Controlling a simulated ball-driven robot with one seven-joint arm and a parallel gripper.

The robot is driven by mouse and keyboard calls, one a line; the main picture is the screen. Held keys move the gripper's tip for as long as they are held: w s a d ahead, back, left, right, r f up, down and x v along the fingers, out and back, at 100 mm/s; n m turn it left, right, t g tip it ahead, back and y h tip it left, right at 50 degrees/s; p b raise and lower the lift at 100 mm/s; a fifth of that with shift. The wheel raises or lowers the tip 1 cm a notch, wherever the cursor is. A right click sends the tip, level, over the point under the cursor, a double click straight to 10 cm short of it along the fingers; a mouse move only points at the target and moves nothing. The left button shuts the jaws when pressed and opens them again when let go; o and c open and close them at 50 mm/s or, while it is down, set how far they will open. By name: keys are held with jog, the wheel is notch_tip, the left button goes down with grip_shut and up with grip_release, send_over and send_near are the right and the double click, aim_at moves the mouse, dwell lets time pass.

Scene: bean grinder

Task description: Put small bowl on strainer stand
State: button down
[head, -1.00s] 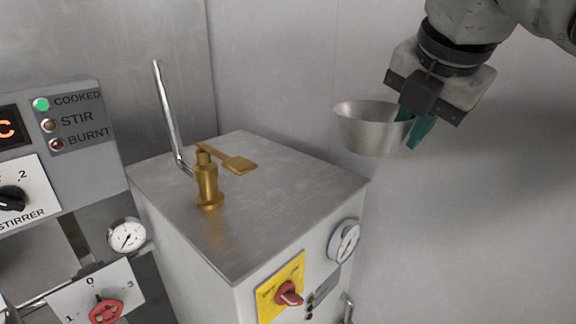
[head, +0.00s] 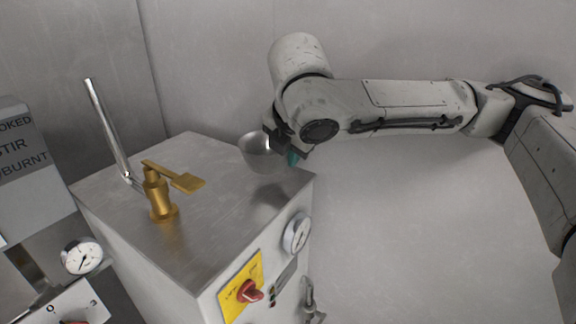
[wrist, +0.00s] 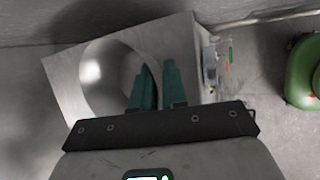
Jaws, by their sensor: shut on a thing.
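The small metal bowl (head: 257,153) is in my gripper (head: 291,157), over the right back part of the steel cabinet top (head: 215,205). The gripper's teal fingers pinch the bowl's rim on its right side, and my wrist partly covers the bowl. In the wrist view the round bowl (wrist: 103,72) opens towards the camera, left of the teal fingers (wrist: 158,88). I cannot tell whether the bowl touches the cabinet top. I cannot make out a thing that is clearly the strainer stand.
A brass fitting (head: 159,195) with a flat lever stands on the cabinet top, with a tilted steel rod (head: 108,130) behind it. The cabinet front has a gauge (head: 297,233) and a red knob (head: 250,291). A green round thing (wrist: 304,75) lies right in the wrist view.

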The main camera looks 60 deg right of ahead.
jog(key=shift+w+f+p, duration=0.15)
jog(key=shift+f+p, duration=0.05)
jog(key=shift+f, duration=0.7)
jog(key=shift+w+f+p, duration=0.1)
jog(key=shift+f+p, duration=0.05)
jog(key=shift+f, duration=0.75)
jog(key=shift+f, duration=0.1)
jog(key=c, duration=1.2)
grip_release()
jog(key=shift+o, duration=0.2)
